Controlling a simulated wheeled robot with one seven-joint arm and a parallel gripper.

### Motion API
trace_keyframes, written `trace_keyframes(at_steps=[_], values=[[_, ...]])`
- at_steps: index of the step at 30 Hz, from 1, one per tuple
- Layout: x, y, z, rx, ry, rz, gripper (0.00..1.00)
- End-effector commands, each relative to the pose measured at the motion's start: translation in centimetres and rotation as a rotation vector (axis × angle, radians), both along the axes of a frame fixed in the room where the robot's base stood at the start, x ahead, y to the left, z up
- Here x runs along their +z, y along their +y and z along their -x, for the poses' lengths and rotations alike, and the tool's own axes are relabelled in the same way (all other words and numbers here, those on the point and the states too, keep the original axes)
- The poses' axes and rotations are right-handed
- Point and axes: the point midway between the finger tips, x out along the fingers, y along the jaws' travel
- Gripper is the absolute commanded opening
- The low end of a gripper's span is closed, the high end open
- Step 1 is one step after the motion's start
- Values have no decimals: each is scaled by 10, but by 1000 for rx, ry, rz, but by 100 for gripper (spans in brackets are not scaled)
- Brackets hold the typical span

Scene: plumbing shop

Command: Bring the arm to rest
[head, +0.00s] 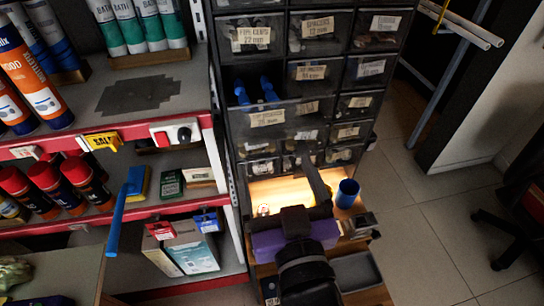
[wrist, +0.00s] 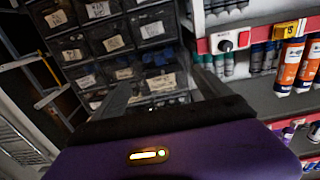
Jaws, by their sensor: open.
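My gripper (head: 314,185) is in front of the lower part of the drawer cabinet (head: 300,90), above a lit wooden worktop (head: 290,190). Its purple body shows at the end of my dark arm. In the wrist view my gripper (wrist: 162,92) has its two grey fingers spread well apart, with nothing between them. The fingers point towards the labelled drawers. In the head view only one finger shows clearly.
A drawer (head: 268,118) with blue items stands pulled out. A blue cup (head: 347,195) stands right of my gripper. Shelves (head: 150,115) with tubes and cans are at left. Open tiled floor (head: 420,230) lies at right, with a chair (head: 510,235) at the edge.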

Motion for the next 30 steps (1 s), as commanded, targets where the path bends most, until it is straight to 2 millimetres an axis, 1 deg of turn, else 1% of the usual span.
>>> trace_keyframes(at_steps=[1,3,6,22,25,28,30], values=[[-2,-1,6,1,2,1,87],[-1,-3,11,1,1,-1,87],[-1,-4,15,0,1,0,87],[1,-4,16,1,-3,4,87],[9,-1,17,17,-41,7,87],[27,6,21,53,-111,-6,87],[28,4,29,76,-147,-13,87]])
